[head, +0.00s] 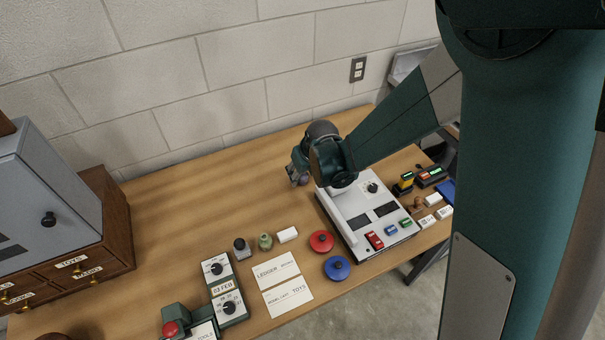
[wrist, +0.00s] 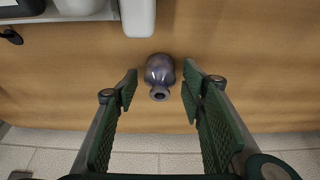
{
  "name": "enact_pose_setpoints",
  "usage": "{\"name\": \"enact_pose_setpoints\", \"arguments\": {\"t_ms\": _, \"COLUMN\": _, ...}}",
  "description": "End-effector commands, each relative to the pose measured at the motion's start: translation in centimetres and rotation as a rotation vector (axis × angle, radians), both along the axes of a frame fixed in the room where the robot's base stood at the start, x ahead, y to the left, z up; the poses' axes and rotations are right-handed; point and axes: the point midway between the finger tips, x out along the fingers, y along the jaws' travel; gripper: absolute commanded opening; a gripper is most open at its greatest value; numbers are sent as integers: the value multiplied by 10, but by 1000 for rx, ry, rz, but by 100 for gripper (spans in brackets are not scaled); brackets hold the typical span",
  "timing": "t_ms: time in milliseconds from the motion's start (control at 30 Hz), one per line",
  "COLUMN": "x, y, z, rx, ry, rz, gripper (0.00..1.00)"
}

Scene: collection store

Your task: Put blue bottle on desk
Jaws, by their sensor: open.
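A dull blue-purple bottle (wrist: 159,72) with a round body and short neck is on the wooden desk in the wrist view. Its neck points toward the bottom of that picture; I cannot tell whether it stands or lies. My gripper (wrist: 158,88) is open, with its green ribbed fingers on either side of the bottle and visible gaps to it. In the head view my gripper (head: 297,174) is low over the back part of the desk (head: 190,205), left of the white control panel. I cannot clearly make out the bottle there.
The control panel (head: 350,205) is close to the gripper's right. Red (head: 321,241) and blue (head: 337,267) round knobs, a green jar (head: 265,241), a dark jar (head: 241,248), and cards (head: 276,270) lie nearer. A grey cabinet (head: 50,200) stands left. The desk's middle left is clear.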

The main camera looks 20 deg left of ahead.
Motion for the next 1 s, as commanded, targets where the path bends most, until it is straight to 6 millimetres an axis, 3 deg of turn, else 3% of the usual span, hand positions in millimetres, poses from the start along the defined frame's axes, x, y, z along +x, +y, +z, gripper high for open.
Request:
{"name": "enact_pose_setpoints", "arguments": {"t_ms": 467, "x": -3, "y": -3, "z": 14, "rx": 0, "ry": 0, "rz": 0, "gripper": 40}}
{"name": "enact_pose_setpoints", "arguments": {"t_ms": 1000, "x": -19, "y": -19, "z": 68, "rx": 0, "ry": 0, "rz": 0, "gripper": 40}}
